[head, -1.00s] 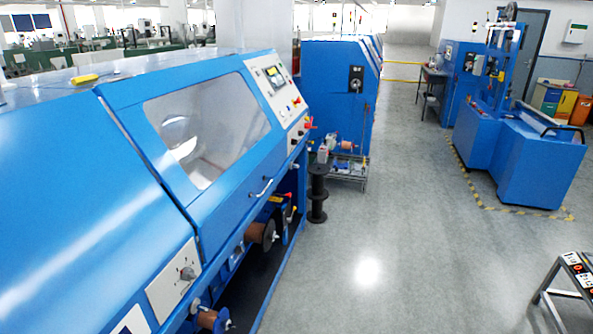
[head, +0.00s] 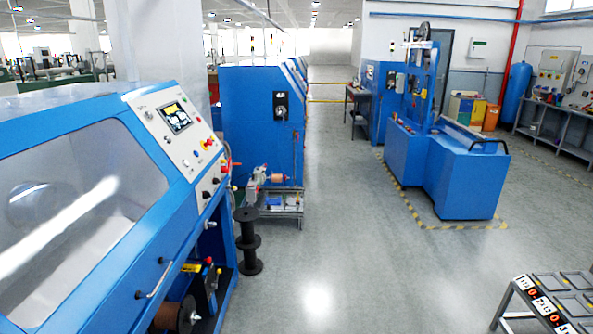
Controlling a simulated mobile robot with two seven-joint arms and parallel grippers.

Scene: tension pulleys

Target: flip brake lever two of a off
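A large blue machine (head: 150,200) with a slanted clear window fills the left of the head view. Its control panel (head: 172,128) has a lit screen and several red, yellow and black knobs. Below the panel, a copper-coloured spool (head: 172,312) and a small unit with a red knob (head: 209,263) sit in the open lower bay. I cannot tell which part is brake lever two or which machine is A. Neither of my grippers is in view.
A black spool stand (head: 248,240) and a low cart (head: 275,205) stand beside the machine. A blue machine (head: 445,170) stands on a taped floor area at right. A table with number cards (head: 540,305) is at lower right. The grey floor between is clear.

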